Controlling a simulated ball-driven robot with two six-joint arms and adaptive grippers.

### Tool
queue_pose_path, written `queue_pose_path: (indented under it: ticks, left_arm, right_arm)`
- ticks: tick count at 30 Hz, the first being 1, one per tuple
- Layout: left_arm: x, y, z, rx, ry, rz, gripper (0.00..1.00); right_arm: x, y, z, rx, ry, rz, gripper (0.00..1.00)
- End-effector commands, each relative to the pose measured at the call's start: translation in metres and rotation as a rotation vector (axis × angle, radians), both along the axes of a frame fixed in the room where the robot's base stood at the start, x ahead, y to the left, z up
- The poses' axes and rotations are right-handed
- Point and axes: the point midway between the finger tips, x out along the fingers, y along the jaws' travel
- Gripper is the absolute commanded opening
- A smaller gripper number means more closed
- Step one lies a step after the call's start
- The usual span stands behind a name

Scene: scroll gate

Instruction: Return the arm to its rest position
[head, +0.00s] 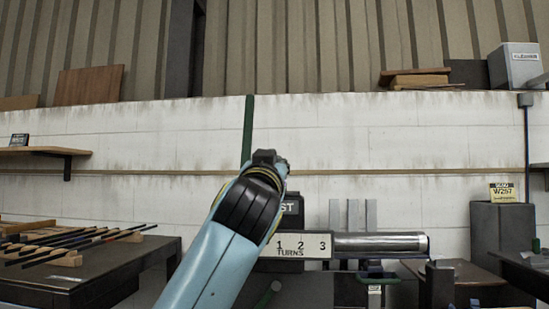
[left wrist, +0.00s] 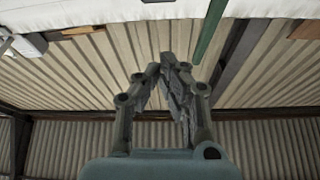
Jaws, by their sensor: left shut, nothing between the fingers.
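My left arm (head: 235,225) rises from the bottom of the head view, angled up and to the right. Its wrist hides most of the gripper there. In the left wrist view my left gripper (left wrist: 163,67) is shut and empty, its fingers together at the tips. It points toward the ribbed wall cladding and touches nothing that I can see. My right gripper is in neither view.
Behind my left arm stands a machine with a "1 2 3 TURNS" panel (head: 303,245) and a metal roller (head: 380,243). A dark table with several rods (head: 75,240) is at left. A grey cabinet (head: 503,240) is at right. The space above the arm looks clear.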

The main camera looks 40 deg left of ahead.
Motion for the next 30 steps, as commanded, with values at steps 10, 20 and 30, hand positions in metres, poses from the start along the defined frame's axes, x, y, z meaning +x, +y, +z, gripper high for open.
queue_pose_path:
  ticks: [10,20,30]
  left_arm:
    - [-0.029,-0.017,-0.012,0.000,0.000,0.001,0.00]
    - [-0.023,-0.016,-0.067,0.001,0.127,0.001,0.00]
    - [-0.004,-0.025,-0.341,-0.057,0.667,-0.094,0.00]
  right_arm:
    - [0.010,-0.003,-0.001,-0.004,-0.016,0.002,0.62]
    - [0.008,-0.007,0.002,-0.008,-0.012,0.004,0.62]
    - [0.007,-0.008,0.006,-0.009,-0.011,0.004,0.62]
